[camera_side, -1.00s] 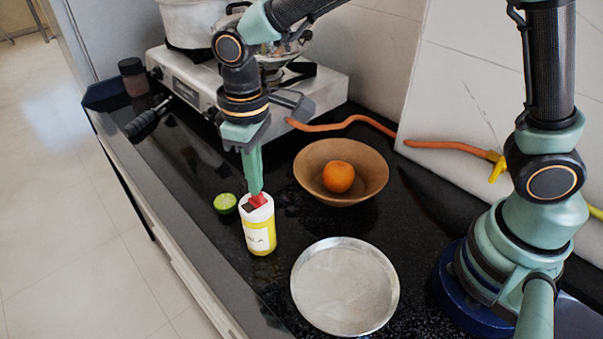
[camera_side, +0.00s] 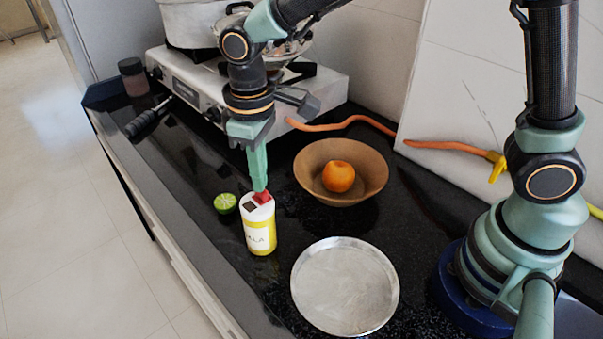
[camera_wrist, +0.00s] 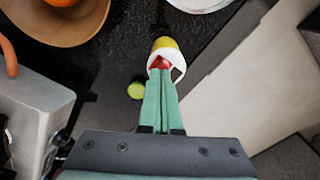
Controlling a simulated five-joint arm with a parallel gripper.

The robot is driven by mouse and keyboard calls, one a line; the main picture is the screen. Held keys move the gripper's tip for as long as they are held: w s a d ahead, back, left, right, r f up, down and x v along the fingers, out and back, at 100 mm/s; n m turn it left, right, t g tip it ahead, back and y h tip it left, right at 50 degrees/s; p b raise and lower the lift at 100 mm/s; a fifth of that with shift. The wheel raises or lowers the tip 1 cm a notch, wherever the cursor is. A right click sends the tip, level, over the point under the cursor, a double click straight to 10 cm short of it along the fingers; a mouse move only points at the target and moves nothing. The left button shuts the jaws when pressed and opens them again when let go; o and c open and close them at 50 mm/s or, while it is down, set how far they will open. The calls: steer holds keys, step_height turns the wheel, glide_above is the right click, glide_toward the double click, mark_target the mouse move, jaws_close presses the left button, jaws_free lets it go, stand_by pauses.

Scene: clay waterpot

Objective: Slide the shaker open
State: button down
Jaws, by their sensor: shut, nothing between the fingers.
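The shaker (camera_side: 259,228) is a white and yellow cylinder with a label, standing upright on the black counter. Its white top has a red slider (camera_side: 262,197) and a dark opening (camera_side: 250,206) to the left of it. My gripper (camera_side: 260,187) is shut and empty, pointing down with its tips at the red slider, seemingly touching it. In the wrist view the shut fingers (camera_wrist: 160,75) reach the red slider (camera_wrist: 159,62) on the shaker (camera_wrist: 165,45), and partly cover the top.
A cut lime (camera_side: 225,203) lies just left of the shaker. A brown bowl (camera_side: 310,160) with an orange (camera_side: 338,176) is behind right. A metal plate (camera_side: 345,325) lies at front right. A gas stove (camera_side: 190,82) stands behind. The counter's left edge is near.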

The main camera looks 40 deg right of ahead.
steer(key=shift+s+d+f, duration=0.1)
steer(key=shift+s, duration=0.05)
steer(key=shift+r, duration=3.55)
steer(key=s+d+r+m+t, duration=0.1)
steer(key=s+d+m+t, duration=0.1)
steer(key=d, duration=0.8)
steer(key=s+d+r+m+t, duration=0.2)
steer(key=s+d+m+t, duration=0.1)
steer(key=d, duration=0.7)
steer(key=shift+s+d+r+m+t, duration=0.15)
steer(key=shift+s+m+t, duration=0.15)
steer(key=shift+s+m, duration=0.35)
